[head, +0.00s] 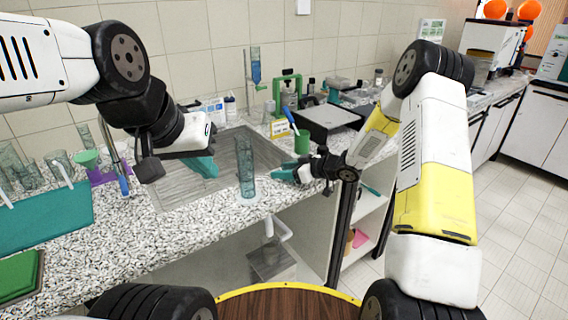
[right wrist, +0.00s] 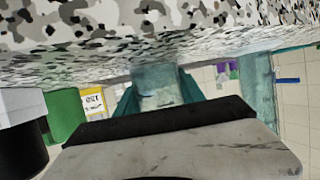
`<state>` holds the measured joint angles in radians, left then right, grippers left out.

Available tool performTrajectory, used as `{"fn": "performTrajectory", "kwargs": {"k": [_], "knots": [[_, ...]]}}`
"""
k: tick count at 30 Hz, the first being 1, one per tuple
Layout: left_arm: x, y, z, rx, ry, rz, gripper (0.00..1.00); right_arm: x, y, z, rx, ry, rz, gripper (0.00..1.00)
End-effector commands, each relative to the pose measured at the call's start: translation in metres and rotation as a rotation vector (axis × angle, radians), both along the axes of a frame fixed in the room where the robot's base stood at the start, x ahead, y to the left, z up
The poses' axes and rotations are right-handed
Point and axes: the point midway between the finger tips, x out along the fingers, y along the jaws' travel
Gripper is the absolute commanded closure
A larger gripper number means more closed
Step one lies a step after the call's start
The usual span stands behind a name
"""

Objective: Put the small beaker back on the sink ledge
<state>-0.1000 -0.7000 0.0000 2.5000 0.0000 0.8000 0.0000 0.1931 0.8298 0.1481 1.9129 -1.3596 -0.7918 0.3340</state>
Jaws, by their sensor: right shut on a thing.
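The small beaker (right wrist: 163,88), clear bluish glass, sits between the teal fingers of my right gripper (right wrist: 158,98) in the right wrist view. My right gripper (head: 287,174) is shut on it, low over the speckled ledge at the front right of the sink (head: 228,160). In the head view the beaker is hard to tell from the teal fingers. Whether it touches the ledge I cannot tell. My left gripper (head: 202,166) hangs over the left part of the sink; its finger gap is hidden.
A tall glass cylinder (head: 246,178) stands on the front ledge just left of my right gripper; it also shows in the right wrist view (right wrist: 259,90). A green cup (head: 302,143) and a balance (head: 330,119) stand behind. Glassware (head: 30,170) and a purple rack (head: 103,175) are at left.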

Motion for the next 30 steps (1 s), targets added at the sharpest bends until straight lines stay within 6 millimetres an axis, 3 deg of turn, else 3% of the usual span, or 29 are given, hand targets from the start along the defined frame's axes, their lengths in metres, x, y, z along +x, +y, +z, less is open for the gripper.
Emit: {"fn": "performTrajectory", "kwargs": {"k": [8, 9, 12, 23, 30], "knots": [[0.0, 0.0, 0.0, 0.0, 0.0, 0.0, 1.0, 0.0, 0.0, -0.002, 0.0, 0.0, 0.0, 1.0], [0.0, 0.0, 0.0, 0.0, 0.0, 0.0, 1.0, 0.0, 0.0, -0.003, 0.0, 0.0, 0.0, 0.52], [0.0, 0.0, 0.0, 0.0, 0.0, 0.0, 1.0, 0.0, 0.0, -0.002, 0.0, 0.0, 0.0, 0.33], [0.0, 0.0, 0.0, 0.0, 0.0, 0.0, 1.0, 0.0, 0.0, 0.0, -0.001, -0.001, -0.001, 0.32], [0.0, 0.0, 0.0, 0.0, 0.0, 0.0, 1.0, -0.016, -0.029, 0.015, -0.001, 0.0, -0.005, 0.32]]}}
